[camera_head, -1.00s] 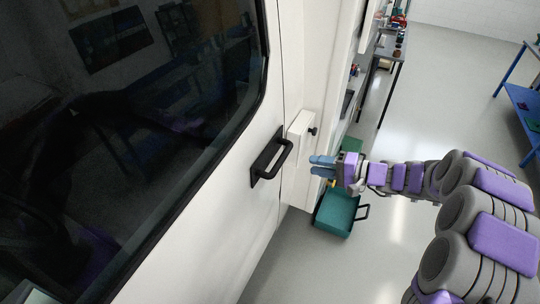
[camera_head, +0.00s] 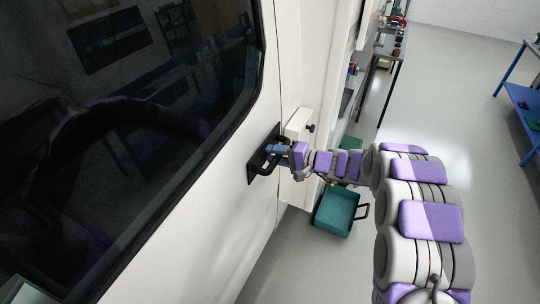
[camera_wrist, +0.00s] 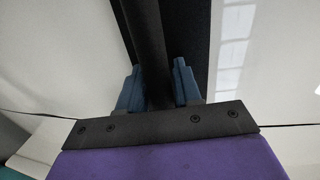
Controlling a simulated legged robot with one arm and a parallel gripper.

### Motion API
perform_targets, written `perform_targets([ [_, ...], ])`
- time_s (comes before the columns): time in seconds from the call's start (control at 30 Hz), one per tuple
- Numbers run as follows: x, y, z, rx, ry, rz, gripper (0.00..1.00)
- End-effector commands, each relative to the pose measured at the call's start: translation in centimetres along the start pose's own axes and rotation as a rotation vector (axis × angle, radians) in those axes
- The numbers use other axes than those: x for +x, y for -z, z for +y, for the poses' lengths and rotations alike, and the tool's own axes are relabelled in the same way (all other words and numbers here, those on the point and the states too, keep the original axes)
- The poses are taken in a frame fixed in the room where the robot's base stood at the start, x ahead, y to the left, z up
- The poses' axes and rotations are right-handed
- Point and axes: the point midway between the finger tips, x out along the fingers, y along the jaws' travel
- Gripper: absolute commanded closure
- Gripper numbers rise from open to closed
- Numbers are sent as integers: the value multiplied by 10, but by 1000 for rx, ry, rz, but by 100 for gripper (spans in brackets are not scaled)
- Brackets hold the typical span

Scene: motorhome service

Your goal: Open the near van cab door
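The white van cab door (camera_head: 225,205) fills the left of the head view, with a large dark window. It looks closed along its seam. Its black bar handle (camera_head: 262,164) stands out near the door's right edge. My gripper (camera_head: 276,150) is at the handle, its blue fingers reaching the bar. In the wrist view, the two blue fingers of my gripper (camera_wrist: 158,88) stand on either side of the black handle bar (camera_wrist: 146,35). The fingers look apart, with a small gap beside the bar on the right. The fingertips are partly hidden in the head view.
A white box (camera_head: 298,123) with a dark knob sits on the van body just right of the door seam. A teal open case (camera_head: 336,212) lies on the floor below my arm. A blue bench (camera_head: 524,105) stands far right. The floor between is clear.

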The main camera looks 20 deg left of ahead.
Motion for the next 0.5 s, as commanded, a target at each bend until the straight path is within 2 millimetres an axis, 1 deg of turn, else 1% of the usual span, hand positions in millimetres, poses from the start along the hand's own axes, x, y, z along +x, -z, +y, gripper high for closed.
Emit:
perform_targets([
  [0.23,19,-1,2,1,-9,0,66],
  [0.4,25,-2,3,2,-16,0,66],
  [0.5,24,-2,3,1,-14,-1,76],
])
